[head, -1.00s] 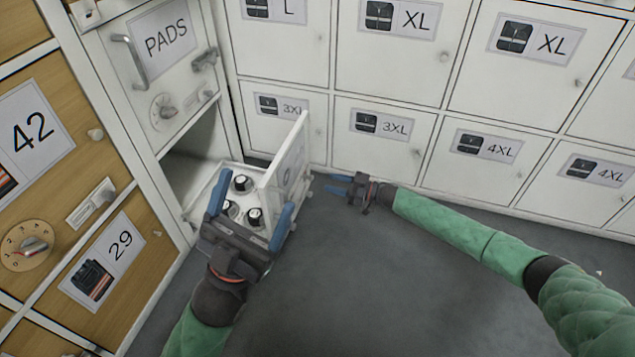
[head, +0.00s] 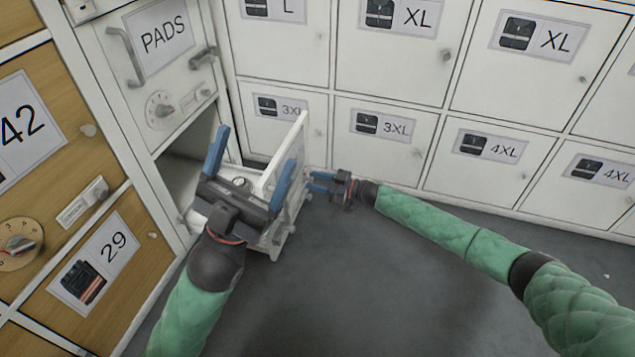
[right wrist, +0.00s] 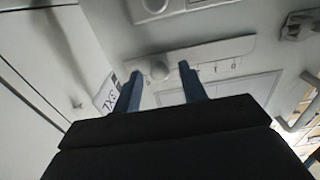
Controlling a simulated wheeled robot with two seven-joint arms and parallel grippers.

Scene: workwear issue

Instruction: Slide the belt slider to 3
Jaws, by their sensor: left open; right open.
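I take this as the belt slider. The knob shows between my right gripper's open blue fingers (right wrist: 160,80); contact is unclear. Its exact setting is not readable. In the head view my right gripper (head: 311,181) is beside the outer side of the open drawer's upright front panel (head: 283,152); the slider is hidden there. My left gripper (head: 257,147) is open above the drawer, hiding most of its inside.
The PADS cabinet door (head: 162,60) with a dial (head: 160,110) stands above the open drawer. White lockers (head: 385,130) line the back and wooden fronts (head: 100,262) the left. Grey floor (head: 350,285) is clear in front.

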